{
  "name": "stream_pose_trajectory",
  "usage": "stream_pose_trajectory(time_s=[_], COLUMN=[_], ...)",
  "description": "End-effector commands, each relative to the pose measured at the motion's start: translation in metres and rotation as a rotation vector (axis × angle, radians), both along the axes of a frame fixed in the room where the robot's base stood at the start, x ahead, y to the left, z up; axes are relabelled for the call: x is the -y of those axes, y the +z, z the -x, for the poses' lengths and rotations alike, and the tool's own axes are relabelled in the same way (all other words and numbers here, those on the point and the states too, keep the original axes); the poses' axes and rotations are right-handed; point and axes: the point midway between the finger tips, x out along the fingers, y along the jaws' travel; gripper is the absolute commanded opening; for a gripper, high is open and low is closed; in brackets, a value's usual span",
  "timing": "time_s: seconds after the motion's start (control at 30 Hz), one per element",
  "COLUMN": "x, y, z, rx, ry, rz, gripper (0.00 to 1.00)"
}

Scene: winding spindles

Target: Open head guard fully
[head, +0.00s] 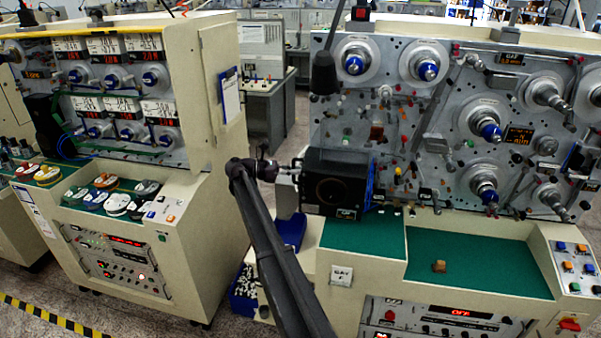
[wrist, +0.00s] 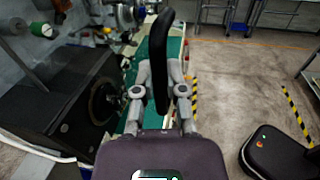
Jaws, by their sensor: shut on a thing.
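The head guard (wrist: 160,35) is a thin, dark, rounded piece seen nearly edge-on in the wrist view. It stands upright between the fingers of my gripper (wrist: 160,78), which is shut on it. Beside it is the black winding head box (wrist: 62,98) with a round dark face; the guard stands apart from that face, to its right. In the head view the box (head: 322,166) is at the left end of the right machine, and my gripper (head: 291,168) is just left of it. There I cannot clearly make out the guard or its full opening angle.
The green bench top (head: 480,262) has a small brown block (head: 439,266) on it. Spools and guide rollers crowd the panel (head: 440,130) above. A second machine (head: 205,215) stands left, across a gap. Open floor (wrist: 235,90) lies right in the wrist view.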

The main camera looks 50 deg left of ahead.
Motion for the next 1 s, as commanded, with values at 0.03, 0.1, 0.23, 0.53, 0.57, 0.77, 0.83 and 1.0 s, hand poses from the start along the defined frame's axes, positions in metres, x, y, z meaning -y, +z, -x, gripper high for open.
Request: stream_pose_trajectory(time_s=[0.03,0.1,0.23,0.53,0.57,0.77,0.83,1.0], x=[0.003,0.004,0.006,0.007,0.007,0.006,0.005,0.001], y=[0.0,-0.001,-0.001,-0.001,-0.001,-0.003,-0.006,-0.015], z=[0.0,-0.002,-0.005,-0.007,-0.007,-0.004,-0.003,0.006], rx=[-0.002,-0.002,-0.003,-0.003,-0.003,0.003,0.01,0.039], ry=[-0.005,-0.008,-0.011,-0.013,-0.013,0.002,0.015,0.064], rz=[-0.001,-0.001,-0.001,-0.001,-0.001,-0.024,-0.049,-0.153], gripper=[0.0,0.0,0.51,0.51,0.51,0.51,0.51,0.51])
